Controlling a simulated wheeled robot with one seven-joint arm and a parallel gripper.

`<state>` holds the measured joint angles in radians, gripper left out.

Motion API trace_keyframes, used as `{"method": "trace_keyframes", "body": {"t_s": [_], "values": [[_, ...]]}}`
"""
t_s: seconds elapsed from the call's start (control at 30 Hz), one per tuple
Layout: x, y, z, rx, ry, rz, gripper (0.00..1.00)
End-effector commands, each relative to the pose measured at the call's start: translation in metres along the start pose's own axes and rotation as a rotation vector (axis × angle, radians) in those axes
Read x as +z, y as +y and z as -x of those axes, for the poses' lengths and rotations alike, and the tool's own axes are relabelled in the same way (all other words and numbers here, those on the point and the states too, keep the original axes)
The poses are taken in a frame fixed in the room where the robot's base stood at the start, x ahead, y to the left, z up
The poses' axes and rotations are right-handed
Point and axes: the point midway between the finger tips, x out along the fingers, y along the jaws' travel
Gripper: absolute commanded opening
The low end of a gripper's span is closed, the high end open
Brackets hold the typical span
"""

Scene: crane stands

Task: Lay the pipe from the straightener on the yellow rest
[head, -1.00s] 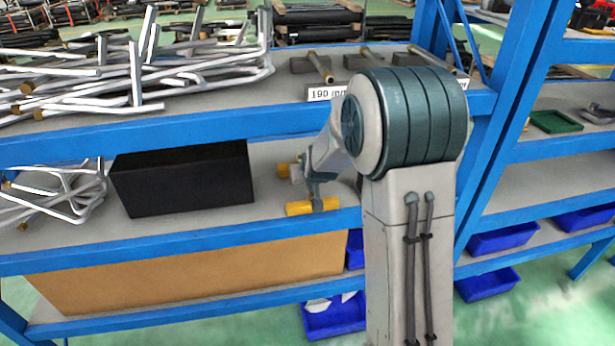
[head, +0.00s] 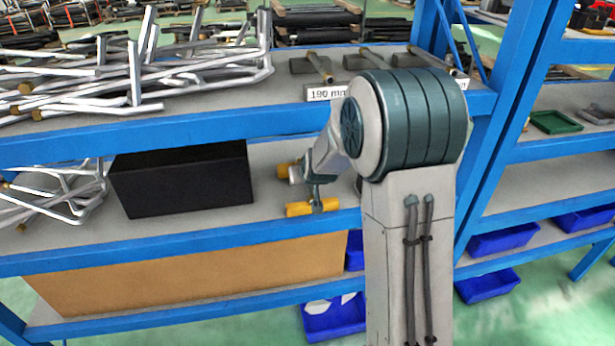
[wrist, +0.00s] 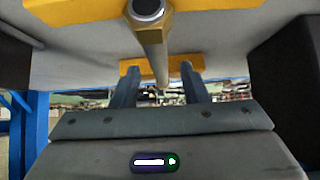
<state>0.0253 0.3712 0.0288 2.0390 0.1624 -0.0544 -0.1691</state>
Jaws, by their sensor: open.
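The yellow rest (head: 300,209) is on the middle shelf, with a front and a back block. In the wrist view its blocks show at the top (wrist: 80,10) and further down (wrist: 230,67). A metal pipe (wrist: 154,50) with a brass hex end lies across both blocks, as far as I can see. My gripper (wrist: 159,76) is open, one finger on each side of the pipe, with gaps visible. In the head view my gripper (head: 316,190) is low over the rest, and my arm hides most of the pipe. I cannot tell which item is the straightener.
A black box (head: 182,180) stands left of the rest, with bent silver tubes (head: 60,195) beyond it. The upper shelf (head: 230,122) runs above, with more tubes and grey blocks (head: 310,65) bearing pipes behind a "190 mm" label. A blue upright (head: 510,130) is at the right.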

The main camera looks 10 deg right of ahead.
Motion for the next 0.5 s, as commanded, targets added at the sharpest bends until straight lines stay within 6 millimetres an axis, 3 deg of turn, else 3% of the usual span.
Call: {"method": "trace_keyframes", "body": {"t_s": [0.17,0.5], "values": [[-0.001,0.000,0.010,0.000,0.003,0.001,0.40],[-0.001,-0.001,0.062,0.000,0.006,0.001,0.40]]}}
